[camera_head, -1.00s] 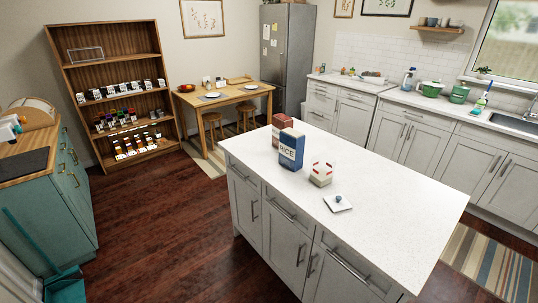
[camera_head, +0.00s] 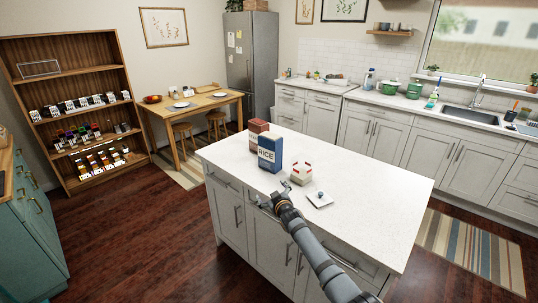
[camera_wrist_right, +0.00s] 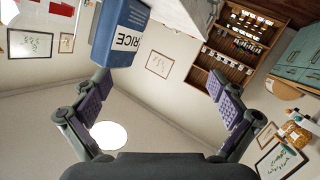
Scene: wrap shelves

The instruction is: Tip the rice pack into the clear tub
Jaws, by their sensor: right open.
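The rice pack (camera_head: 270,153) is a blue box with a white RICE label, upright on the white island. It also shows at the top of the right wrist view (camera_wrist_right: 122,35). The tub (camera_head: 302,174) looks pale with red marks and stands right of the pack; I cannot see into it. My left gripper is out of view.
A reddish-brown box (camera_head: 257,131) stands close behind the rice pack. The island top (camera_head: 375,182) is bare to the right. A wooden shelf (camera_head: 75,62) with several rows of small items and a dining table (camera_head: 213,101) stand far off.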

